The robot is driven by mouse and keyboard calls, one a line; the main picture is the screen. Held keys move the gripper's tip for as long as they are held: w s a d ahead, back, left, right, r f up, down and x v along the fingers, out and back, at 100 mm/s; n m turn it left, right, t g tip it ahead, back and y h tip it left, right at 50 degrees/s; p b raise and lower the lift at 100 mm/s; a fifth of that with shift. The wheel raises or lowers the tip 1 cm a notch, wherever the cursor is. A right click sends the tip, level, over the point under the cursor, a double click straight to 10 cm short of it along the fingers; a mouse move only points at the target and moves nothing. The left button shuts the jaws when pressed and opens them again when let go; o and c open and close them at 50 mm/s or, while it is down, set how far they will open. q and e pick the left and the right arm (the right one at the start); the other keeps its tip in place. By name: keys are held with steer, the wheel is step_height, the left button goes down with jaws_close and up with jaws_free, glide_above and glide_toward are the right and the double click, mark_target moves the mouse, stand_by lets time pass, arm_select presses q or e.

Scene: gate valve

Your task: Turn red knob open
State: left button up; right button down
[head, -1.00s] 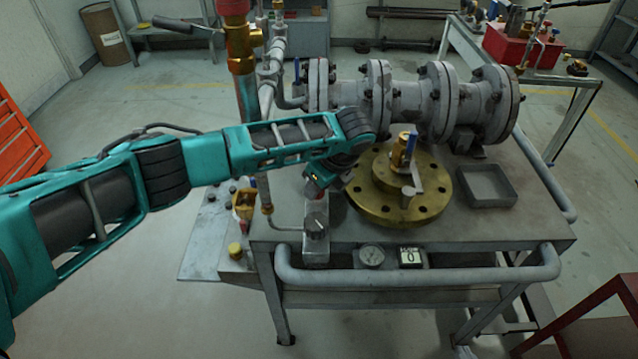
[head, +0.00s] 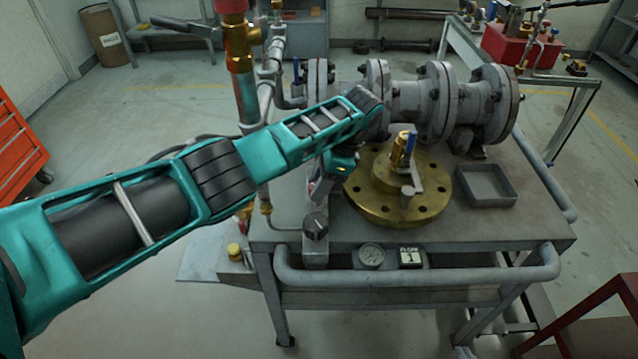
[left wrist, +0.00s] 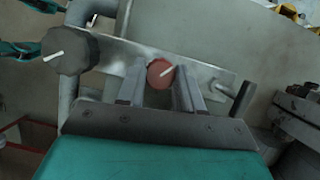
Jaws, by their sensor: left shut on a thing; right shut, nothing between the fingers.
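The red knob (left wrist: 158,76) sits on a grey metal block and shows in the left wrist view, with a white pointer line slanting up to the right. My left gripper (left wrist: 159,82) is shut on it, one grey finger on each side. In the head view my left gripper (head: 317,190) reaches down beside the brass flange, and the red knob is hidden there. A small display (head: 410,257) on the bench front reads FLOW 1. My right gripper is not in view.
A dark grey knob (head: 316,227) stands on the same block, close to my left gripper; it also shows in the left wrist view (left wrist: 70,50). The brass flange (head: 428,207) is just right. A copper pipe (head: 243,90) rises behind my arm. An empty tray (head: 487,203) stands further right.

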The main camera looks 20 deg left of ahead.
arm_select(q)
steer(key=n+g+b, duration=0.1)
steer(key=n+b, duration=0.1)
steer(key=n, duration=0.1)
steer(key=shift+f+n+h, duration=0.15)
steer(key=shift+n+h, duration=0.15)
steer(key=shift+n, duration=0.1)
steer(key=shift+w+a+n+g+h+b, duration=0.1)
steer(key=shift+n+g+h+b, duration=0.25)
steer(key=shift+n+b, duration=0.45)
steer(key=shift+w+n+g+h+b, duration=0.1)
steer(key=shift+n+g+h+b, duration=0.25)
steer(key=shift+n, duration=0.75)
steer(key=o, duration=1)
steer(key=shift+o, duration=0.2)
steer(key=shift+r, duration=0.2)
